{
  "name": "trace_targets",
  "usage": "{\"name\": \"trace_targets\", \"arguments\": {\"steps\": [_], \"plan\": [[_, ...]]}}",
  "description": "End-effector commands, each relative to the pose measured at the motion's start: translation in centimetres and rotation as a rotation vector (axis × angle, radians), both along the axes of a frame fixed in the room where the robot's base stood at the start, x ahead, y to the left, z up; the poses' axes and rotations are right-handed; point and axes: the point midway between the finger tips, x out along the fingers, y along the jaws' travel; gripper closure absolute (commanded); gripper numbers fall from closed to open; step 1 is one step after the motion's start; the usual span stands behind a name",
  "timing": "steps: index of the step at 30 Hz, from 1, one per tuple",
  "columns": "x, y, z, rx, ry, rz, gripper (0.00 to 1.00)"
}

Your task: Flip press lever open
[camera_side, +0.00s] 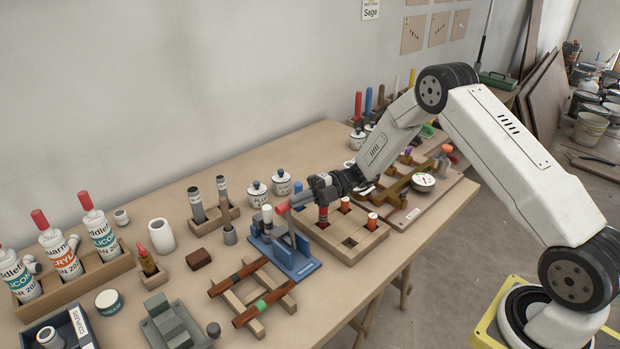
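The blue press (296,267) stands near the middle of the table, with a grey upright part and a white-topped cylinder (267,213) at its left. A red handle end (283,207), which looks like part of the press lever, shows just above the press. My gripper (303,198) comes in from the upper right, its fingertips right at this red handle. Finger spacing is too small and dark to make out, so I cannot tell whether it grips the handle or only touches it. The lever's pivot and angle are partly hidden.
A wooden tray (375,247) with red-topped pieces lies right of the press. A wooden rack (238,308) with brown rods is in front. Lidded white jars (281,183) stand behind. Bottles in a wooden holder (80,289) are at left. Bare table lies at the front right.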

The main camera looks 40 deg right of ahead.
Motion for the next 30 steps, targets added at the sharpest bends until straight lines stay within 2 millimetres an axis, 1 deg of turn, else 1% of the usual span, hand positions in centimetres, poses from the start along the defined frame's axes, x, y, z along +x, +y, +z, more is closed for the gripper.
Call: {"name": "trace_targets", "arguments": {"steps": [6,20,26,30], "plan": [[0.66,0.0,-0.02,0.001,0.0,-0.001,1.0],[0.86,0.0,0.02,-0.002,-0.004,-0.006,1.0],[0.59,-0.02,0.26,-0.003,-0.005,-0.005,1.0],[-0.07,-0.04,0.63,-0.002,-0.003,-0.004,1.0]]}}
